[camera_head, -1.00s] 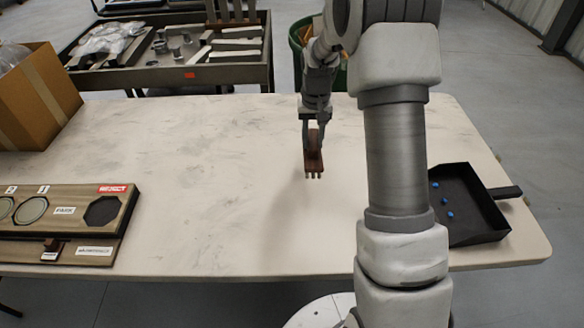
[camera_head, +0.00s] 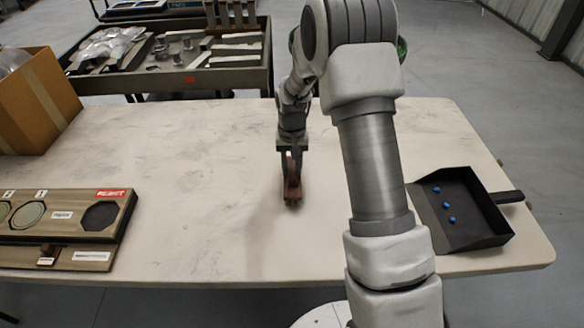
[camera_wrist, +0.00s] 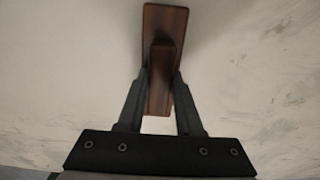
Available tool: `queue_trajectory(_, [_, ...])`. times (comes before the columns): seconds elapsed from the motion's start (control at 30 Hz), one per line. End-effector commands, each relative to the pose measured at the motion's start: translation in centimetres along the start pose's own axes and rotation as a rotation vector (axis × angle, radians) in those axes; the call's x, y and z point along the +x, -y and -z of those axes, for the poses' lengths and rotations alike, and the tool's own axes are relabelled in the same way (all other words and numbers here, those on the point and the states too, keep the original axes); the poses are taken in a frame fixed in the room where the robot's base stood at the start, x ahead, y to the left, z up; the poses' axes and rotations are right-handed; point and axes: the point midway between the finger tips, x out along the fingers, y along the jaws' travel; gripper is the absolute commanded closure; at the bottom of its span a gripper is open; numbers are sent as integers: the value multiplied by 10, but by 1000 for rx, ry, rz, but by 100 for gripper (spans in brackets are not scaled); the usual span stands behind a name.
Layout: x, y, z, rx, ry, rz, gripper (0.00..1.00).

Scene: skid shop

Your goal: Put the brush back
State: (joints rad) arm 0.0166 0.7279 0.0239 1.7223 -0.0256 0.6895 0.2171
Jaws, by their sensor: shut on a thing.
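The brush (camera_head: 292,190) is a brown wooden piece held above the middle of the table. My gripper (camera_head: 291,160) is shut on it, and it hangs below the fingers. In the wrist view the brush (camera_wrist: 164,20) shows as a long reddish-brown wooden block with a raised grip between my two dark fingers (camera_wrist: 160,85). Its bristles are hidden in the wrist view. The wooden board (camera_head: 125,222) at the left of the table has round recesses, a dark octagonal recess, a red REJECT label and other small labels.
A black dustpan (camera_head: 480,240) with several blue bits lies at the right edge of the table. A cardboard box (camera_head: 35,105) stands at the far left. A cart (camera_head: 180,80) with parts stands behind the table. The table's middle (camera_head: 200,150) is clear.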

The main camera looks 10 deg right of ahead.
Motion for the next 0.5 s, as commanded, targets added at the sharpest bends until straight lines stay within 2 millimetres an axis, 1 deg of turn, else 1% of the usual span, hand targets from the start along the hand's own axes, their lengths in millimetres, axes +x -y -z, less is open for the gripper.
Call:
queue_trajectory(0.1, [4, 0, 0, 0, 0, 0, 100])
queue_trajectory(0.13, [3, 0, 0, 0, 0, 0, 60])
queue_trajectory(0.27, [3, 0, 0, 0, 0, 0, 37])
queue_trajectory(0.5, [3, 0, 0, 0, 0, 0, 36])
